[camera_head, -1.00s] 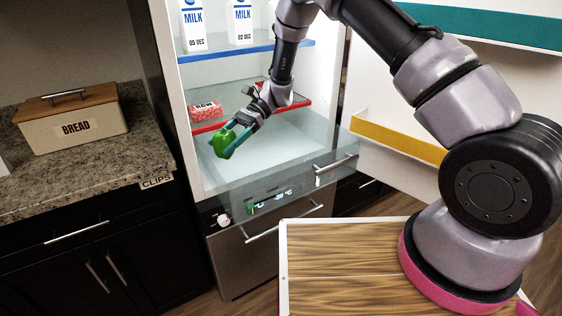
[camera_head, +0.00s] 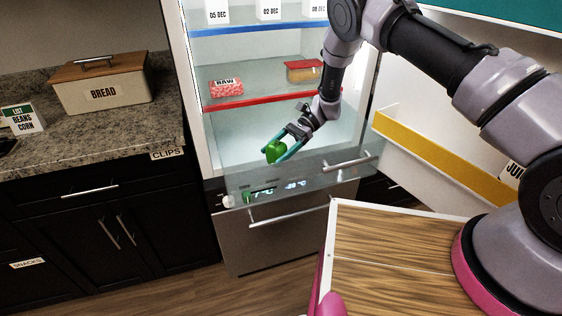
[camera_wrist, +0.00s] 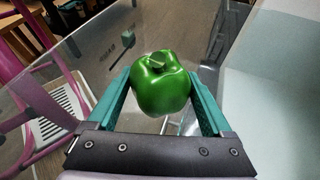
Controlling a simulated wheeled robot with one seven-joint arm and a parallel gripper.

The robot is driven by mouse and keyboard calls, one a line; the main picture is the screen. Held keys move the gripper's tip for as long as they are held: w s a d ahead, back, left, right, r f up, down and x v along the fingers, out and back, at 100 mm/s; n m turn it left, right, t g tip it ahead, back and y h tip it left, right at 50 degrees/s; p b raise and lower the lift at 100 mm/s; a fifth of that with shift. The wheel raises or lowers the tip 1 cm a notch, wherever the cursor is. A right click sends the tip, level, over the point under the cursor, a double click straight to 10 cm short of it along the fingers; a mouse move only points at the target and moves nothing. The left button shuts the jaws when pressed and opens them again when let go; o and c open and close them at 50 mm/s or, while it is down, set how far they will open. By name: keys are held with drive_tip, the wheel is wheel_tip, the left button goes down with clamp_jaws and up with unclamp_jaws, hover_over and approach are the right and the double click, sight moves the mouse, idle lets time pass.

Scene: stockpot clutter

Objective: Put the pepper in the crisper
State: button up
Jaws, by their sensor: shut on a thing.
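A green pepper (camera_head: 275,151) is held between the teal fingers of my gripper (camera_head: 278,150). In the wrist view the pepper (camera_wrist: 160,82) sits between both fingertips of my gripper (camera_wrist: 160,95), its stem showing. The crisper (camera_head: 300,178) is the clear drawer low in the open fridge, pulled out, with a handle (camera_head: 347,162) on its front. My gripper is over the drawer area near its glass front; the exact height of the pepper above the drawer cannot be told.
A red-edged shelf (camera_head: 265,100) above holds a RAW meat pack (camera_head: 226,88) and another container (camera_head: 303,72). The open fridge door with a yellow rack (camera_head: 440,160) is at the right. A counter with a bread box (camera_head: 103,86) is at the left.

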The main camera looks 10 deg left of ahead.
drive_tip(key=shift+f, duration=2.55)
drive_tip(key=shift+f, duration=0.1)
drive_tip(key=o, duration=1.3)
drive_tip(key=shift+c, duration=0.2)
drive_tip(key=v, duration=0.7)
drive_tip(key=shift+w+d+r, duration=0.15)
drive_tip(key=shift+r, duration=0.05)
